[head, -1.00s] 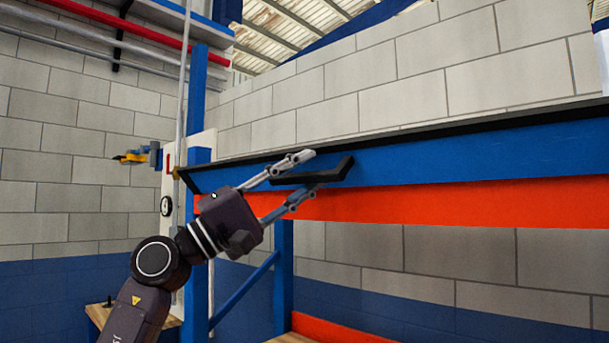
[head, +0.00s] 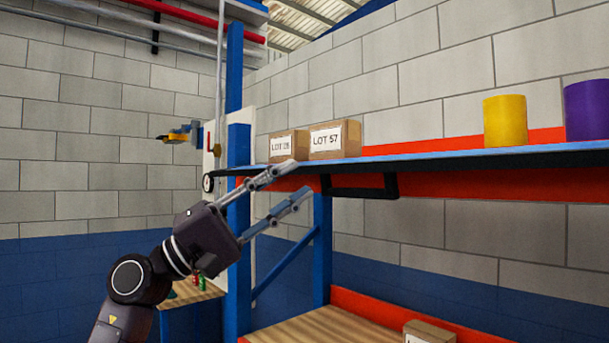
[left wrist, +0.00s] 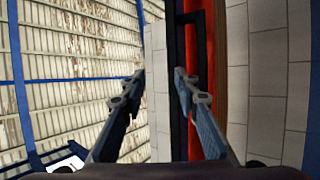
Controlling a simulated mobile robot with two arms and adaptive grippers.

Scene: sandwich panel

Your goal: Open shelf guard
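The shelf guard (head: 450,158) is a long panel, seen nearly edge-on in the head view as a thin blue and black strip along the shelf front. Its black handle (head: 362,192) shows just below the strip. My left gripper (head: 302,177) is left of the handle, with its fingers spread and nothing between them. In the left wrist view the left gripper (left wrist: 160,75) is also open, and the black handle (left wrist: 192,18) lies beyond the right finger. I cannot tell whether a finger touches the guard. My right gripper is not in view.
Two boxes (head: 334,139), a yellow cylinder (head: 505,121) and a purple cylinder (head: 587,110) stand on the shelf. A blue post (head: 238,190) rises left of the shelf. A lower wooden shelf (head: 320,325) holds another box (head: 428,333). A brick wall stands behind.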

